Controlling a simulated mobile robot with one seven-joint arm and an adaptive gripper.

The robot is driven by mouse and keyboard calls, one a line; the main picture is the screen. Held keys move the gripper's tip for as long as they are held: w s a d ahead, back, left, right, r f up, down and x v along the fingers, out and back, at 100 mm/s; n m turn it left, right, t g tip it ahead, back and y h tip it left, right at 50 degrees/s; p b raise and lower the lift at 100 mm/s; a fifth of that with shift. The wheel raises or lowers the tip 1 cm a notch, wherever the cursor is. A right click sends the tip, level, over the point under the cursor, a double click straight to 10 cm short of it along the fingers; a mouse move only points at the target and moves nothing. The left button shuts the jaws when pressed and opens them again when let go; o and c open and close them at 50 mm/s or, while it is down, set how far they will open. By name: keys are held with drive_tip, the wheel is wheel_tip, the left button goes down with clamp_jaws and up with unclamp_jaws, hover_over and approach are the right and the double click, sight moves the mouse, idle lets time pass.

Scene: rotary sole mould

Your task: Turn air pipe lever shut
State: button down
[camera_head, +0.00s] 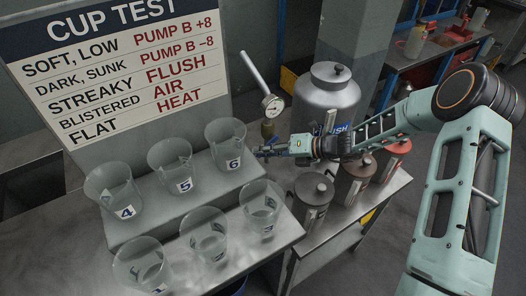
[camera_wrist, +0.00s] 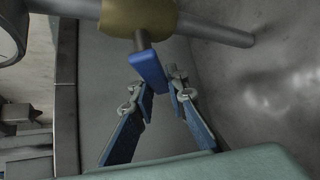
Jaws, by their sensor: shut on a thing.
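The air pipe lever (camera_wrist: 150,71) is a blue flat handle on a short stem below a brass valve body (camera_wrist: 138,16) in the wrist view. The valve also shows in the head view (camera_head: 267,128), below a round gauge. My gripper (camera_wrist: 161,86) is shut on the end of the lever, with a blue-padded finger on each side. In the head view my gripper (camera_head: 267,150) reaches in from the right, just below the valve and close to cup 6 (camera_head: 225,146). The lever is too small to make out clearly there.
The grey pipe (camera_wrist: 215,28) runs from the valve to a metal tank (camera_head: 327,96). A gauge (camera_head: 272,104) sits above the valve. Several clear numbered cups stand on a stepped bench at left. Lidded canisters (camera_head: 314,190) stand below my arm. A sign (camera_head: 125,65) stands behind the cups.

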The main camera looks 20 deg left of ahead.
drive_tip(key=shift+r, duration=0.1)
drive_tip(key=shift+s+a+r+m+g+y+p, duration=0.1)
drive_tip(key=shift+r+m+g+y+p, duration=0.25)
drive_tip(key=shift+y+p, duration=0.2)
drive_tip(key=shift+f, duration=0.15)
drive_tip(key=c, duration=1.9)
unclamp_jaws()
